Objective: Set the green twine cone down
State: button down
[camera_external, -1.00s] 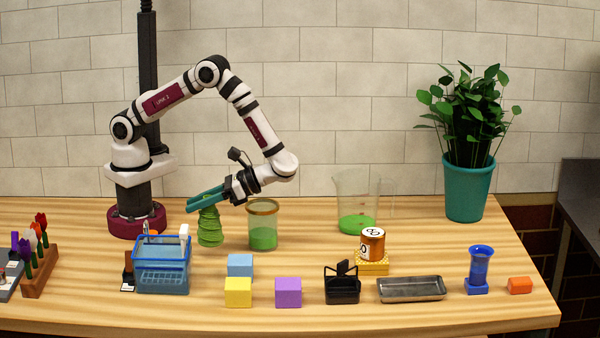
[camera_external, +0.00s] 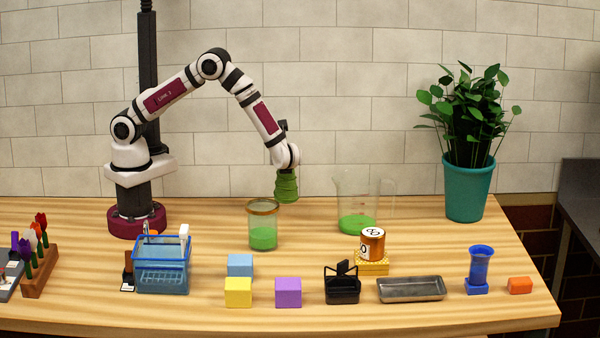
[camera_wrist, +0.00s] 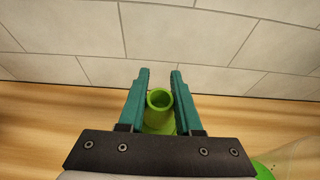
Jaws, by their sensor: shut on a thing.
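The green twine cone (camera_external: 287,187) is upright in the external view, at the height of the jar's rim and between the jar and the beaker. It appears raised off the table. In the wrist view the cone (camera_wrist: 160,100) sits between the two teal fingers of my gripper (camera_wrist: 159,84), with its round hollow top showing. My gripper is shut on it. In the external view the fingers are hidden behind the cone and my wrist.
A clear jar with green contents (camera_external: 263,226) stands just left of the cone. A clear beaker with green contents (camera_external: 357,213) stands to its right. An orange-brown can (camera_external: 372,244) sits on a yellow block.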

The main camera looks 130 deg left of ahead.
notch_tip(320, 180, down, 4)
jog(key=shift+f, duration=0.2)
jog(key=c, duration=0.6)
grip_release()
jog(key=shift+f, duration=0.1)
jog(key=w+d+r+n+t+h, duration=0.1)
jog(key=w+d+r, duration=0.2)
jog(key=d+r, duration=0.25)
jog(key=w+d+r+t+h, duration=0.1)
jog(key=w+d+r, duration=0.2)
jog(key=d+r, duration=0.3)
jog(key=s+d+r+n+t+h, duration=0.1)
jog(key=s+d+t+h, duration=0.2)
jog(key=s+d, duration=0.4)
jog(key=s+d+r+n+t+h, duration=0.1)
jog(key=s+d+t, duration=0.3)
jog(key=s+d, duration=0.4)
jog(key=d+h, duration=0.1)
jog(key=d, duration=0.5)
jog(key=shift+s+r+n+h, duration=0.15)
jog(key=shift+n+h, duration=0.15)
jog(key=shift+h, duration=0.1)
